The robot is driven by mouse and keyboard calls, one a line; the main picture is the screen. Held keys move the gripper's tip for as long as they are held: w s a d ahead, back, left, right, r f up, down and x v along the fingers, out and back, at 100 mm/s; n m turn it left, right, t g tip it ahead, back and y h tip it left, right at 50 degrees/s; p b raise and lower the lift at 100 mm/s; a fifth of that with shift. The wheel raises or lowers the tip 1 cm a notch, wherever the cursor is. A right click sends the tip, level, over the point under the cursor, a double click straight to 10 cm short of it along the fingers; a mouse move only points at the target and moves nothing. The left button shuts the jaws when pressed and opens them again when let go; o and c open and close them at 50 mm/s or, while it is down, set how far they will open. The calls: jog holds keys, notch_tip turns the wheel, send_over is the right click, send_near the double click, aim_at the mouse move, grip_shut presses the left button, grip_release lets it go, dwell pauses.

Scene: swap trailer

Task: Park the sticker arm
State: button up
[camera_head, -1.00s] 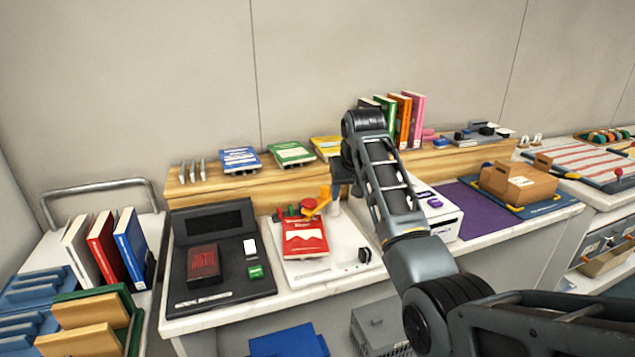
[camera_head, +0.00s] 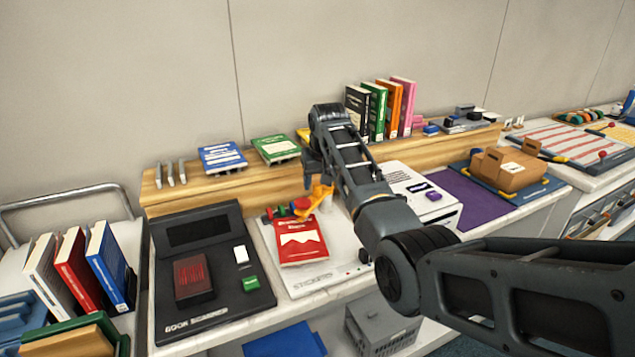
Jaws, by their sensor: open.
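The sticker arm (camera_head: 318,199) is the orange-yellow lever at the back of the white sticker station (camera_head: 330,266), just behind a red book (camera_head: 302,241). It slants up to the right, and a red round part (camera_head: 300,204) sits at its left end. The red book lies flat on the station. My gripper (camera_head: 312,181) points down at the sticker arm's upper end, open. My own wrist and links hide part of the area to its right, and I cannot tell whether the fingers touch the lever.
A black book scanner (camera_head: 178,326) stands left of the station, and a white machine (camera_head: 425,203) stands to the right, partly behind my arm. A wooden shelf (camera_head: 220,188) with books runs along the back. Coloured small parts (camera_head: 270,213) sit beside the lever.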

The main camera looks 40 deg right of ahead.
jog(key=shift+w+d+f, duration=0.1)
jog(key=shift+w+f, duration=0.15)
jog(key=shift+f, duration=0.45)
jog(key=shift+c, duration=0.3)
grip_shut()
